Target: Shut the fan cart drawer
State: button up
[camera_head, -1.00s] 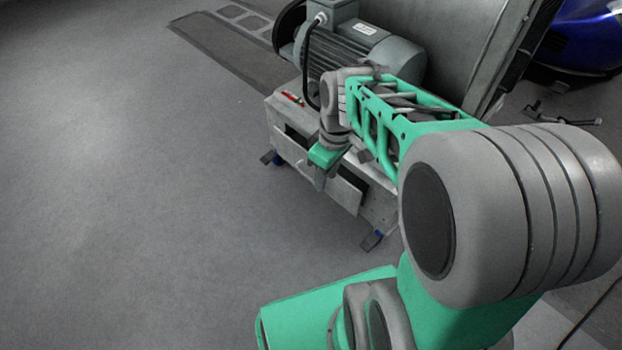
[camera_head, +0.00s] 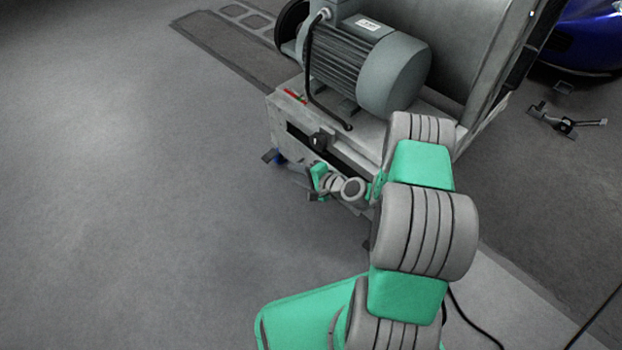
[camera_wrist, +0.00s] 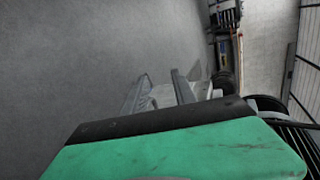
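The fan cart (camera_head: 282,110) is a grey box on wheels carrying a motor and a large drum, in the upper middle of the head view. Its front has a dark slot along it, with a small black knob-like part. The drawer (camera_head: 356,206) shows only as a pale edge low on the cart front, mostly hidden behind my wrist. How far it stands out is unclear. My gripper (camera_head: 316,182) is small, green and grey, close in front of the drawer; contact cannot be told.
A ribbed grey motor (camera_head: 345,62) stands on the cart top with a black cable. Open grey floor lies to the left. A blue vehicle (camera_head: 590,35) and a small black stand (camera_head: 565,122) are at right. A dark floor mat (camera_head: 225,45) lies behind.

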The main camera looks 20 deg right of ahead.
jog(key=s+d+f+m+t+h, duration=0.4)
jog(key=d+f+m, duration=0.3)
jog(key=m, duration=0.3)
jog(key=b+x, duration=0.2)
jog(key=x, duration=0.5)
jog(key=shift+w+f+b, duration=0.15)
jog(key=shift+w+b, duration=0.05)
jog(key=shift+b, duration=0.2)
jog(key=shift+w+a, duration=0.1)
jog(key=shift+w, duration=0.25)
grip_shut()
